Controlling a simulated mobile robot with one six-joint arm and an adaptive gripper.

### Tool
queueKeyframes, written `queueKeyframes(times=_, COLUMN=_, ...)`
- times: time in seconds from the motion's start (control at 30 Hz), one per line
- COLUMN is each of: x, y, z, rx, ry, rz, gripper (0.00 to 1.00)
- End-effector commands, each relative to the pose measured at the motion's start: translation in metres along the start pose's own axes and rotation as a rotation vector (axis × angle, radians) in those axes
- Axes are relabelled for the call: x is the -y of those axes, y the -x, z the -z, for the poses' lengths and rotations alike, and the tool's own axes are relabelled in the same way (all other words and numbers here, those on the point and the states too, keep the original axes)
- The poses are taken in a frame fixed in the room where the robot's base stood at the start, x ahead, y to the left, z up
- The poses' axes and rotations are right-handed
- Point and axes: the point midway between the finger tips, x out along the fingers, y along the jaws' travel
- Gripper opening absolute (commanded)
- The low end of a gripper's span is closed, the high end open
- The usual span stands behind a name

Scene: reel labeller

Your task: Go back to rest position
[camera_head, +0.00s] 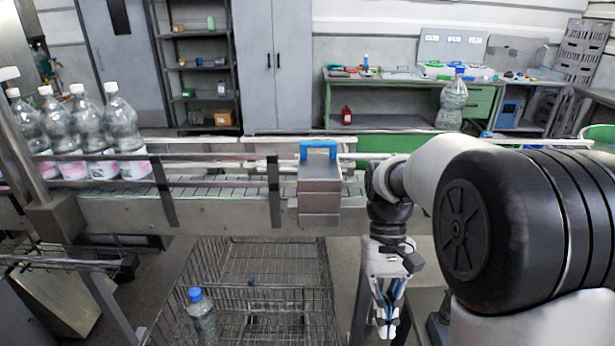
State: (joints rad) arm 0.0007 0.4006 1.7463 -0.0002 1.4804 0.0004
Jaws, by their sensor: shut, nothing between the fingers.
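My gripper (388,322) hangs pointing down at the lower middle of the head view, right of the wire cart. Its fingers are close together and hold nothing. My arm reaches in from the right side and bends down to the gripper. The gripper is in front of the conveyor and apart from the things around it.
A conveyor (225,212) with rails crosses the view, with several clear bottles (122,125) at its left and a grey block (320,190) mid-way. A wire cart (262,287) below holds a blue-capped bottle (203,318). Another large bottle (451,105) stands beyond, right.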

Motion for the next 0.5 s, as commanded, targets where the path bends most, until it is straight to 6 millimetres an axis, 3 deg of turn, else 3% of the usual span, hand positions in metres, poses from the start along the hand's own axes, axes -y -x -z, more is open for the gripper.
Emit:
queueKeyframes(times=0.03, x=0.0, y=0.01, z=-0.016, rx=-0.064, ry=0.0, rz=0.0, gripper=0.0)
queueKeyframes(times=0.23, x=0.0, y=0.027, z=-0.067, rx=-0.303, ry=-0.001, rz=0.0, gripper=0.0)
queueKeyframes(times=0.5, x=-0.001, y=0.022, z=-0.126, rx=-0.622, ry=-0.001, rz=-0.001, gripper=0.0)
